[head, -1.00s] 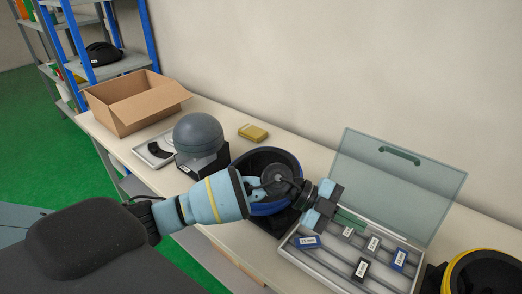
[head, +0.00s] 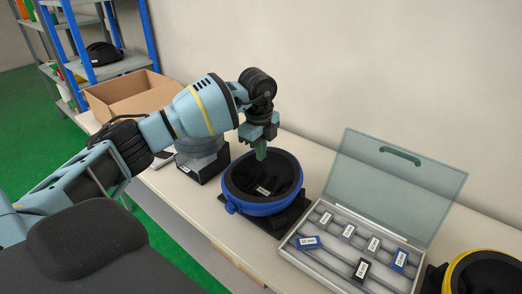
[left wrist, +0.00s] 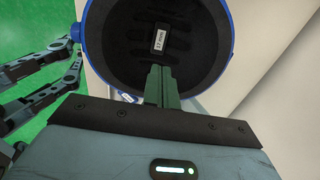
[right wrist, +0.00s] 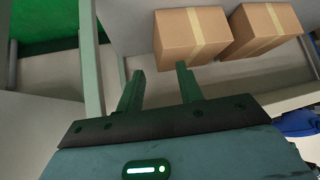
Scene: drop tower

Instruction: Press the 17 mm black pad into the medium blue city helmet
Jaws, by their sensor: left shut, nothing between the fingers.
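The blue helmet (head: 262,207) sits opening-up on a black stand, its dark interior facing up. A black pad with a white label (head: 263,190) lies inside it; in the left wrist view the label (left wrist: 159,40) appears to read 17 mm. The pad's outline blends into the dark lining, so I cannot tell how fully it is seated. My left gripper (head: 260,154) is shut and empty over the far rim of the helmet; its green fingertips (left wrist: 161,70) show just below the label. My right gripper (right wrist: 157,80) is open and empty, away from the helmet.
An open pad case (head: 345,262) with several labelled pads stands right of the helmet, its clear lid raised. A yellow helmet (head: 482,262) is at the right edge. A cardboard box (head: 115,100) and a grey dome (head: 198,148) on a black block are behind my left arm.

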